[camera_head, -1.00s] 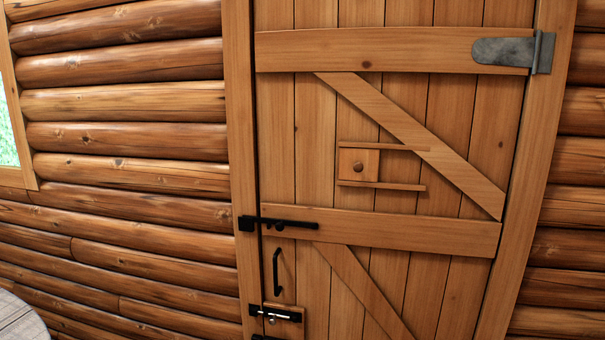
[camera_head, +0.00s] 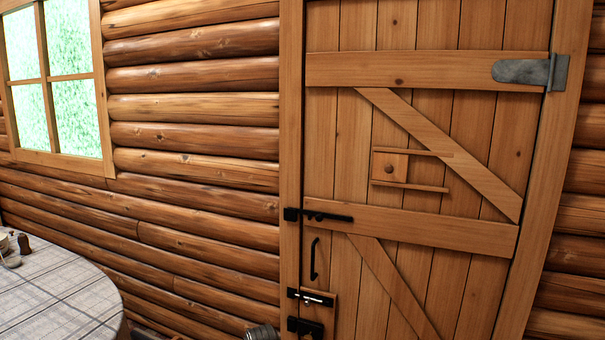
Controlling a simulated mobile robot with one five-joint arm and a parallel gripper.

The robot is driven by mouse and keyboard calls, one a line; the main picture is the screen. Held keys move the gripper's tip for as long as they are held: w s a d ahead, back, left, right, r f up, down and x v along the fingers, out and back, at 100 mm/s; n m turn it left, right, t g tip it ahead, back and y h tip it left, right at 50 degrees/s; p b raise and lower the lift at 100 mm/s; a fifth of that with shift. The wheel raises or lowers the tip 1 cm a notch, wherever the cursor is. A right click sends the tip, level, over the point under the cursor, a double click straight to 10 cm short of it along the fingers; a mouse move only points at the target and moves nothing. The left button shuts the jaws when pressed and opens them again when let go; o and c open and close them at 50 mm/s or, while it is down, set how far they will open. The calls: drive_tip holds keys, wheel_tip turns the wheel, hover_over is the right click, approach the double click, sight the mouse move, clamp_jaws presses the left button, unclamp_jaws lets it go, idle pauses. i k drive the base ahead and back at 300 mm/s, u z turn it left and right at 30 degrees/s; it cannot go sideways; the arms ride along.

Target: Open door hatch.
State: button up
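The door hatch (camera_head: 390,167) is a small square wooden panel with a round knob (camera_head: 389,169). It sits between two short horizontal wooden rails at the middle of the upper half of the plank door (camera_head: 350,150). The panel is at the left end of the rails, and the rails run on to its right with door planks showing between them. The door is shut in its frame. My gripper is not in view.
A black latch bar (camera_head: 318,215), a black handle (camera_head: 314,258) and a bolt (camera_head: 312,297) are on the door's left side. A round table with a checked cloth (camera_head: 65,300) stands at the lower left, below a window (camera_head: 60,85). A metal object (camera_head: 262,332) shows at the bottom edge.

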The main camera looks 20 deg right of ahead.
sight(391, 168)
drive_tip(key=u, duration=0.35)
drive_tip(key=i, duration=1)
drive_tip(key=z, duration=0.05)
